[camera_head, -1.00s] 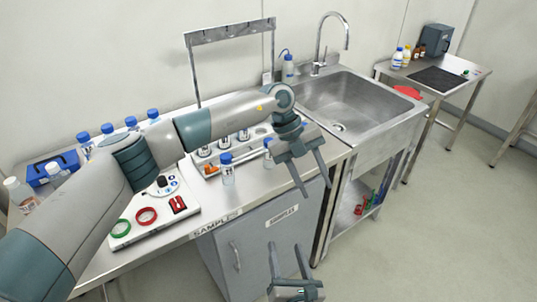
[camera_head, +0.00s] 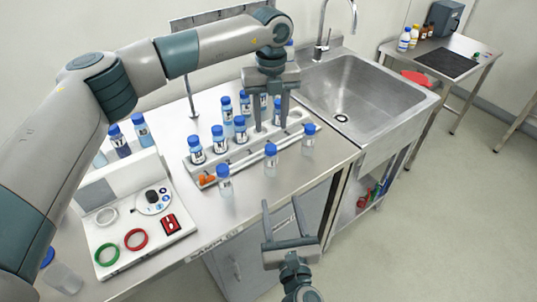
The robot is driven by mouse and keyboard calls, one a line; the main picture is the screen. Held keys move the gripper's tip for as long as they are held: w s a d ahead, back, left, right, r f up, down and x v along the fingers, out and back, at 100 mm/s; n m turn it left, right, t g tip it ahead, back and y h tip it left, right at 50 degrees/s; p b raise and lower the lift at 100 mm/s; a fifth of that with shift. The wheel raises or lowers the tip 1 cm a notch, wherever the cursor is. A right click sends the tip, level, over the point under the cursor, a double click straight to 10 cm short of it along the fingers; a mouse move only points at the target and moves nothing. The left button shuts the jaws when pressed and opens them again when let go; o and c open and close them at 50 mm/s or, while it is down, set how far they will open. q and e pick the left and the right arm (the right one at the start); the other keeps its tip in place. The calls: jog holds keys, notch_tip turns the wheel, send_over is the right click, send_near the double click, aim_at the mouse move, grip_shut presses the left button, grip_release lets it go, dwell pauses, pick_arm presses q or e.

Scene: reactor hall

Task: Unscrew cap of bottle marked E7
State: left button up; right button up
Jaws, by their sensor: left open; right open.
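Several small bottles with blue caps stand on the steel bench. Some are in and behind a grey rack (camera_head: 238,155), and three stand in front of it: a left one (camera_head: 224,182), a middle one (camera_head: 271,160) and a right one (camera_head: 309,140). The labels are too small to read, so I cannot tell which is E7. My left gripper (camera_head: 271,127) is open and points down over the rack's right part, with blue-capped bottles showing between and behind its fingers. I cannot tell whether it touches any. My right gripper (camera_head: 281,201) is open and empty near the bench's front edge.
A white board (camera_head: 125,222) with rings and a dial lies at the left of the bench. More capped bottles (camera_head: 142,131) stand behind it. A sink (camera_head: 362,100) is at the right. A side table (camera_head: 470,45) stands farther right.

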aim_at(272, 165)
jog(key=w+a, duration=0.1)
jog(key=w, duration=1)
jog(key=w+a, duration=0.1)
jog(key=w, duration=0.5)
jog(key=shift+a+r, duration=0.15)
jog(key=shift+a, duration=0.2)
grip_shut()
